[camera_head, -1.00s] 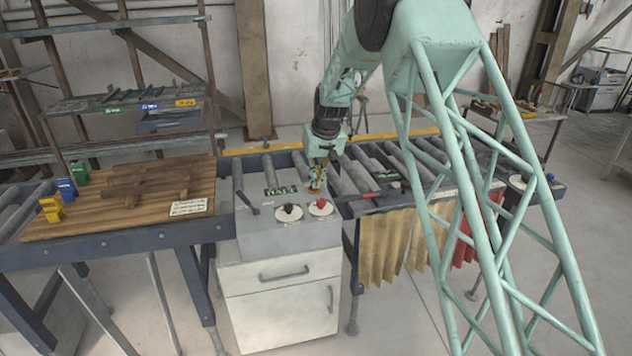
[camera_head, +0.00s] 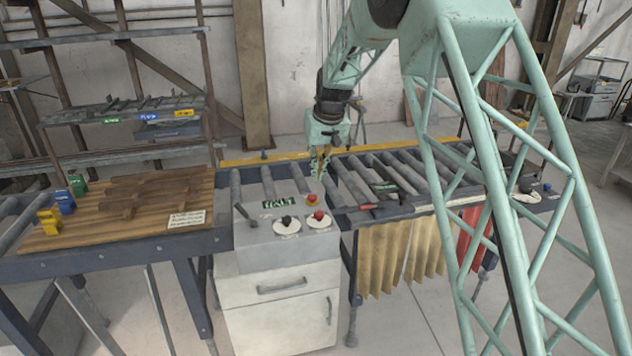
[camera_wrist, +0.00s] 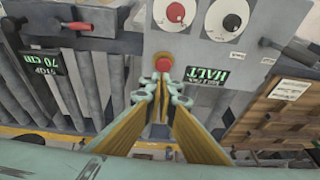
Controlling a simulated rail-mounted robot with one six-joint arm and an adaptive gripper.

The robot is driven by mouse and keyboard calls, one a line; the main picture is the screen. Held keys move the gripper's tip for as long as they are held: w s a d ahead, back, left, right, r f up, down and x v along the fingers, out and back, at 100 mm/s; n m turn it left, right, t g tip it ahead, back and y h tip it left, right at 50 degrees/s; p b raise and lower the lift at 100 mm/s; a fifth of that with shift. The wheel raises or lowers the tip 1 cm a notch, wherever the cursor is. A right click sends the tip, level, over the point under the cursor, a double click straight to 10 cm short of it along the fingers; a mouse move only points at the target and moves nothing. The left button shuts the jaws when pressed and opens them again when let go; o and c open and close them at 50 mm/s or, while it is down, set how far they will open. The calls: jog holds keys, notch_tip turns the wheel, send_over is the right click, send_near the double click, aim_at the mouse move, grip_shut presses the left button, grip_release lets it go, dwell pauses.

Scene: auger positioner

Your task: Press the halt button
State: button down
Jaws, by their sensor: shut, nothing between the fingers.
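The halt button (camera_head: 311,199) is a small red mushroom button on a yellow base, on top of the grey console. The green HALT label (camera_head: 278,202) lies to its left. In the wrist view the red button (camera_wrist: 163,64) shows just beyond my fingertips, with the HALT label (camera_wrist: 208,75) to its right. My gripper (camera_head: 321,174) is shut and empty, pointing down above and slightly behind the button. In the wrist view its yellow-padded fingers (camera_wrist: 162,84) meet near the button's edge. The head view shows a gap; the button's depression cannot be told.
A black knob (camera_head: 286,221) and a red knob (camera_head: 319,215) sit on white dials in front of the button. A dark lever (camera_head: 245,213) stands at the console's left. Rollers (camera_head: 400,172) extend behind; a wooden board (camera_head: 125,210) lies left.

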jog(key=shift+v, duration=2.2)
jog(key=s+d+r+m+b, duration=0.1)
jog(key=s+d+r, duration=0.45)
jog(key=s, duration=0.45)
jog(key=s+d+r+b, duration=0.2)
jog(key=s+d+r, duration=0.35)
jog(key=s, duration=0.45)
jog(key=s+d+r+m+b, duration=0.1)
jog(key=s+d+r, duration=0.45)
jog(key=s, duration=0.55)
jog(key=s+d+f+b, duration=0.1)
jog(key=s+d+f, duration=0.2)
jog(key=s, duration=0.9)
jog(key=s+d+f+m+h+b, duration=0.1)
jog(key=s+d+f, duration=0.1)
jog(key=s, duration=1.1)
jog(key=s+d+f+b, duration=0.2)
jog(key=s+d+f, duration=0.1)
jog(key=s, duration=0.9)
jog(key=shift+s+d+f+m+t+h, duration=0.2)
jog(key=shift+d+f+m+t+h, duration=0.15)
jog(key=shift+d, duration=0.3)
